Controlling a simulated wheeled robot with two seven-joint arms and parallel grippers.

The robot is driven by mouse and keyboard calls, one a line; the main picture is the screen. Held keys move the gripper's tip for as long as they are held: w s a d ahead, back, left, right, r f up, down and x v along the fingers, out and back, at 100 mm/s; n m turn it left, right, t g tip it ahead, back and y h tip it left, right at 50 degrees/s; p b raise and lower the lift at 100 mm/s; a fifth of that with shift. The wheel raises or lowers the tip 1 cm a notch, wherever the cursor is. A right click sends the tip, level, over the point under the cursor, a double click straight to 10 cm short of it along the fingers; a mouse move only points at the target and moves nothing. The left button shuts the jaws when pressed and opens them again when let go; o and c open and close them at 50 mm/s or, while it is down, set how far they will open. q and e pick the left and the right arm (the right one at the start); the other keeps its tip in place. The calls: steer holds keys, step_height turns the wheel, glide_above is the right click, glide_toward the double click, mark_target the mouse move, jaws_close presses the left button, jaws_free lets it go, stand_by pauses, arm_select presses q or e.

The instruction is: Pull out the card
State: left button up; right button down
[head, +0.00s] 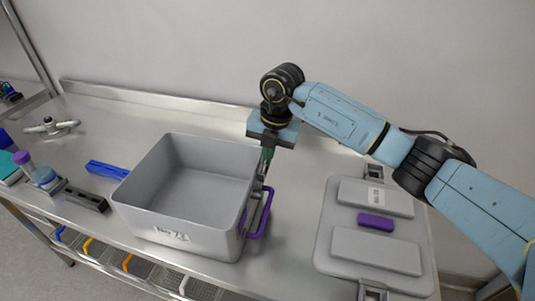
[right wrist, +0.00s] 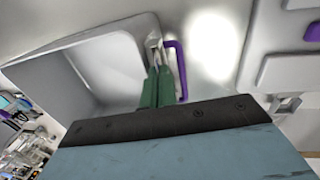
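A grey open bin (head: 183,212) stands on the steel table with a printed label on its front wall. A purple handle (head: 260,215) is on its right side; it also shows in the right wrist view (right wrist: 181,70). My right gripper (head: 266,165) points down at the bin's right wall, near the back of the handle. In the right wrist view its two green fingers (right wrist: 158,62) are close together, with a small pale piece at the tips. I cannot tell whether this is the card or whether the fingers grip it. My left gripper is not in view.
A grey lid (head: 328,233) with a purple grip (head: 375,221) lies to the right of the bin. A blue tool (head: 108,170), a dark block (head: 87,200) and a small jar (head: 45,177) are on the left. The table behind the bin is mostly clear.

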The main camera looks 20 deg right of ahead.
step_height(320, 180, up, 7)
steer(key=p, duration=0.5)
steer(key=shift+r, duration=0.2)
stand_by(0.6)
